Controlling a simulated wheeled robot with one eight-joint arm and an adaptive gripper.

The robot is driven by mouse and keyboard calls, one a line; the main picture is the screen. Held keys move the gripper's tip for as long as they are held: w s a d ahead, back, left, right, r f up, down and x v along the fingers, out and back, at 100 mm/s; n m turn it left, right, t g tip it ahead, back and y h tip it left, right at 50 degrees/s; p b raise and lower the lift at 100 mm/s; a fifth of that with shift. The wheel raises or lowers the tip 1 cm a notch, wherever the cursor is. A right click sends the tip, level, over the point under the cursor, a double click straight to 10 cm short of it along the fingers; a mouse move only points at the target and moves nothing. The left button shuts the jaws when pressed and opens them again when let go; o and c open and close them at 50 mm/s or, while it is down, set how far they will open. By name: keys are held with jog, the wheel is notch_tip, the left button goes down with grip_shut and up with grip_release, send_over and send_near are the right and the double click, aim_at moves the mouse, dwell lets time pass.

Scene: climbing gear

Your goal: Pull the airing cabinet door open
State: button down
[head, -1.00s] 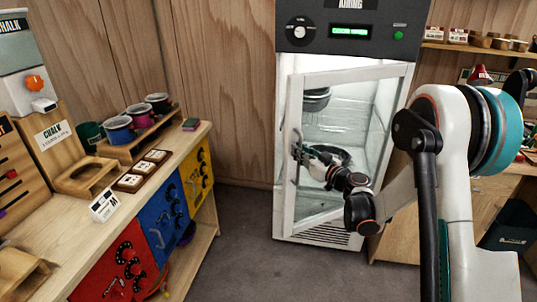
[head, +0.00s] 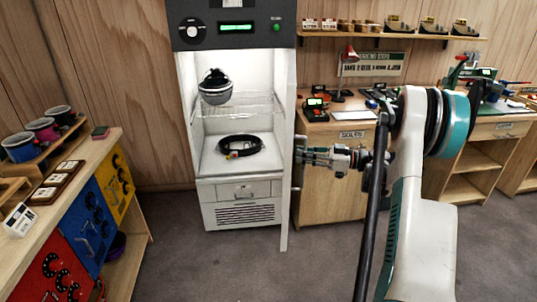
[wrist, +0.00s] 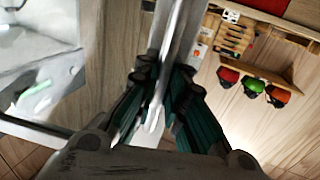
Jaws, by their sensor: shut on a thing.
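The airing cabinet (head: 240,190) stands left of centre in the head view, with its white interior fully exposed. Its door (head: 286,205) is swung wide and shows nearly edge-on at the cabinet's right side. My gripper (head: 302,155) is at the door's outer face, shut on the door handle (head: 298,178). In the wrist view, my dark green fingers (wrist: 161,95) close around a pale upright bar along the door (wrist: 185,30); the exact contact is partly hidden by the fingers.
A grey helmet (head: 215,88) sits on the wire shelf, and a black coiled item (head: 240,146) lies below. A workbench (head: 335,200) stands close on the right. A counter with coloured panels (head: 90,215) is at left. The floor in front is clear.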

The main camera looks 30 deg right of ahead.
jog(key=s+d, duration=0.4)
jog(key=d, duration=0.7)
jog(key=shift+s+d, duration=0.25)
jog(key=shift+s, duration=0.15)
jog(key=c, duration=1.7)
grip_release()
jog(key=shift+o, duration=0.2)
jog(key=shift+s+d, duration=0.1)
jog(key=v, duration=1.1)
jog(key=shift+s+d, duration=0.25)
jog(key=shift+d, duration=0.1)
jog(key=shift+r, duration=0.1)
